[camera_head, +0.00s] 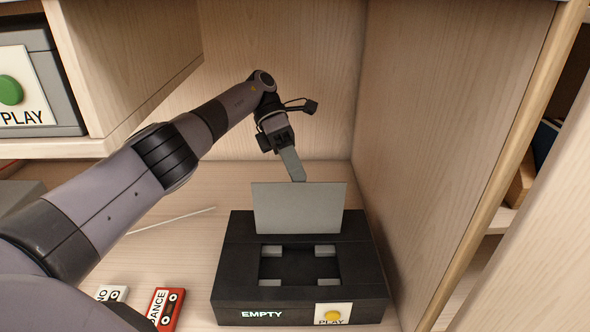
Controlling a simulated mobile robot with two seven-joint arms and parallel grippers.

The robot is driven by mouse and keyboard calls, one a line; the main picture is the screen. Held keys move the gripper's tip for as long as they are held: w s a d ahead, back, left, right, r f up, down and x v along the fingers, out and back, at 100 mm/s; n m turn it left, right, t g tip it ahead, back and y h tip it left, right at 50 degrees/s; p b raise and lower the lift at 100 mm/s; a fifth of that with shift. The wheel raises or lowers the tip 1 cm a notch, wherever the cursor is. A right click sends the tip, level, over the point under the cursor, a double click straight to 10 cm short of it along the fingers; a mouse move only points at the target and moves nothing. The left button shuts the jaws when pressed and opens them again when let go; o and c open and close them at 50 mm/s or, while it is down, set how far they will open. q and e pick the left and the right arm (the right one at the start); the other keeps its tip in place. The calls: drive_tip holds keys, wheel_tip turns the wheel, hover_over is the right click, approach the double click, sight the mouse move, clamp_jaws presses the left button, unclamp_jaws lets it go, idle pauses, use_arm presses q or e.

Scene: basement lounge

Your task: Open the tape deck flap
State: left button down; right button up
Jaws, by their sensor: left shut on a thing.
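The tape deck (231,262) is a black box on the wooden shelf, with EMPTY on its front and a yellow button on a PLAY label (333,315). Its grey flap (299,207) stands raised, roughly upright, behind the open cassette well (299,265). The well looks empty. My left gripper (294,172) comes from the upper left and is behind the flap's top edge. Its fingers are closed together on something, and the tips are partly hidden by the flap. I cannot see clearly how they meet the flap. My right gripper is not in view.
A red DANCE cassette (165,308) and a white cassette (112,293) lie left of the deck. A thin pale rod (173,220) lies on the shelf. A wooden wall (440,130) stands close on the right. Another box with a green button (10,90) is at upper left.

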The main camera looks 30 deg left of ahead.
use_arm(q)
wheel_tip(320, 180, down, 2)
drive_tip(key=shift+s+f, duration=0.15)
drive_tip(key=shift+f, duration=0.05)
drive_tip(key=c, duration=1.4)
unclamp_jaws()
drive_tip(key=o, duration=0.4)
drive_tip(key=shift+f, duration=0.1)
drive_tip(key=shift+r, duration=0.2)
